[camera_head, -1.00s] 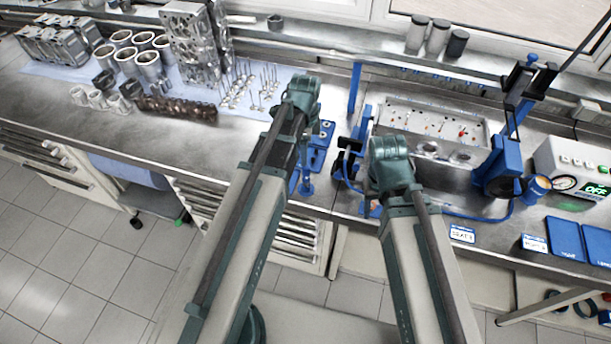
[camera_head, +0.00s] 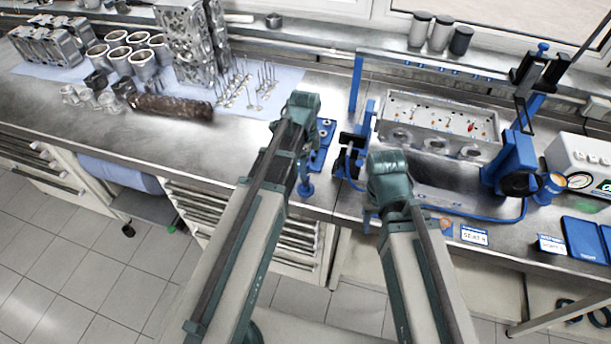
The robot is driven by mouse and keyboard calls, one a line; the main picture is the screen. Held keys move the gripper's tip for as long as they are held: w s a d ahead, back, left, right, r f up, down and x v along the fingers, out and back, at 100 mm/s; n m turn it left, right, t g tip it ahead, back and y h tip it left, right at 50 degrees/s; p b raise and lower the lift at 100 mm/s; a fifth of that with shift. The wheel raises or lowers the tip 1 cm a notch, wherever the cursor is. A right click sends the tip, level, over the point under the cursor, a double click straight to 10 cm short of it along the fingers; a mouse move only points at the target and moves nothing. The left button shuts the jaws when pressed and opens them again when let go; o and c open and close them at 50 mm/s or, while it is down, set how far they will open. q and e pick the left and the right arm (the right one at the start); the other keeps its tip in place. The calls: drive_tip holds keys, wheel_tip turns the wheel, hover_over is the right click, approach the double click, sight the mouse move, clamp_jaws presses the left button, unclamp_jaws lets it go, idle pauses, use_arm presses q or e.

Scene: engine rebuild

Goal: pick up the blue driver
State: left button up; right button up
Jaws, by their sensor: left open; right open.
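I cannot pick out the blue driver for sure among the several blue things on the bench. A blue tool plate (camera_head: 322,146) with round holes or bits lies on the bench just right of my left arm, partly hidden by it. A small blue upright piece with a round foot (camera_head: 306,190) stands at the bench's front edge beside that arm. Both my arms reach up from the bottom over the bench's front. Their bent teal joints show, but both grippers are hidden behind the arm links.
A cylinder head (camera_head: 437,128) sits in a blue fixture (camera_head: 512,160) right of my arms. Blue trays (camera_head: 585,238) and a gauge box (camera_head: 585,160) are at the right. Bare bench shows left of my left arm.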

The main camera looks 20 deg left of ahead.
use_arm(q)
wheel_tip(320, 180, down, 5)
drive_tip(key=b, duration=0.4)
drive_tip(key=shift+s+d+r, duration=0.1)
drive_tip(key=shift+d, duration=0.05)
drive_tip(key=shift+r, duration=0.1)
clamp_jaws()
